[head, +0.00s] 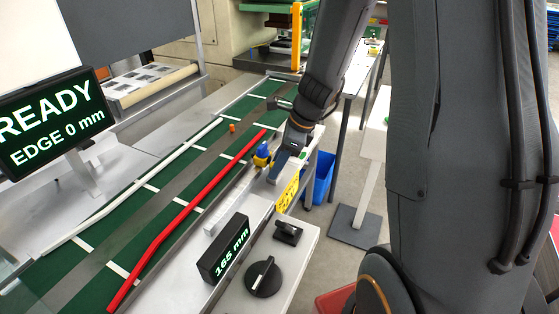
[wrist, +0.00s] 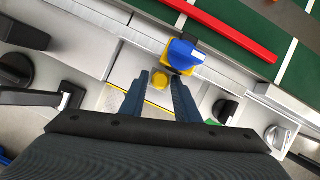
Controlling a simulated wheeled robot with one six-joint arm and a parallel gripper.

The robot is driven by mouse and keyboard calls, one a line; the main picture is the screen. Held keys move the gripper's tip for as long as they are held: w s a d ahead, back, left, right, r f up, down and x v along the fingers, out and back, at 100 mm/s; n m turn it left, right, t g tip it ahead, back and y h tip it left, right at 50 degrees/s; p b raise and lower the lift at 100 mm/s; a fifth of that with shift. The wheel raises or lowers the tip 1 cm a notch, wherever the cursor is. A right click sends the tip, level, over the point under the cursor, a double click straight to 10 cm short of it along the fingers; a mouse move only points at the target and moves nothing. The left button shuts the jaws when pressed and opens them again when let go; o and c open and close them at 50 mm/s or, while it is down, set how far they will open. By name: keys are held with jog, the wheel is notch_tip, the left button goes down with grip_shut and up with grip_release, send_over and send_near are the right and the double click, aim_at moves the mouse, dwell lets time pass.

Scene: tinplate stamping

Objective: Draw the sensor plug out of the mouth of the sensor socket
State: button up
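A small yellow six-sided piece (wrist: 160,80), which looks like the sensor plug, shows between my fingertips in the wrist view. It seems to sit at the pale front face of the bench; the socket mouth around it cannot be made out. My gripper (wrist: 159,76) is open, with one blue-grey finger on each side of the yellow piece and a visible gap to both. In the head view my gripper (head: 280,166) hangs at the bench's front edge, and the yellow piece is hidden there.
A blue knob on a yellow base (wrist: 183,53) stands just beyond my fingertips. The green conveyor (head: 150,187) carries a red strip (head: 190,212). A "165 mm" display (head: 224,252) stands nearer.

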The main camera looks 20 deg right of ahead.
grip_shut()
jog(key=shift+r+p, duration=1.45)
jog(key=shift+p, duration=0.05)
jog(key=shift+r+p, duration=2)
jog(key=shift+p, duration=0.15)
